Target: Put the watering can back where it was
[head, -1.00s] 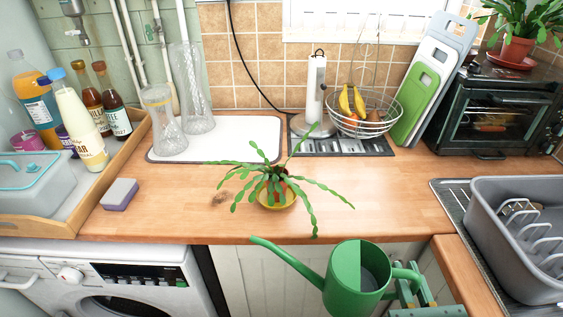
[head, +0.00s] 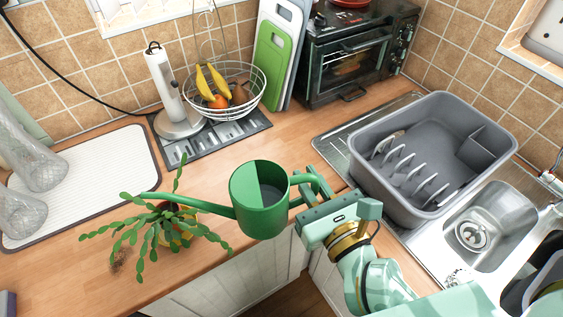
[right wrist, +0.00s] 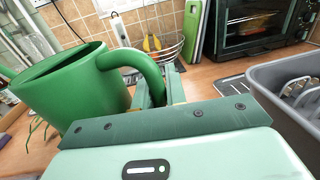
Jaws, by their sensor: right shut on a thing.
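The green watering can (head: 258,205) is held up over the front edge of the counter, with its spout pointing left across the potted plant. My right gripper (head: 312,188) is shut on the can's handle at its right side. In the right wrist view the can (right wrist: 75,95) fills the left, and its curved handle runs between the fingers of my gripper (right wrist: 158,88). The trailing plant in its yellow pot (head: 172,228) stands on the counter left of the can. Whether the can touches the counter or hangs above it is hard to tell. My left gripper is not in view.
The grey dish rack (head: 432,150) stands right of my gripper, beside the metal sink (head: 490,225). A wire fruit basket (head: 225,90), a paper towel holder (head: 168,90) and a toaster oven (head: 355,60) stand behind. Wooden counter (head: 300,140) between the can and the oven is clear.

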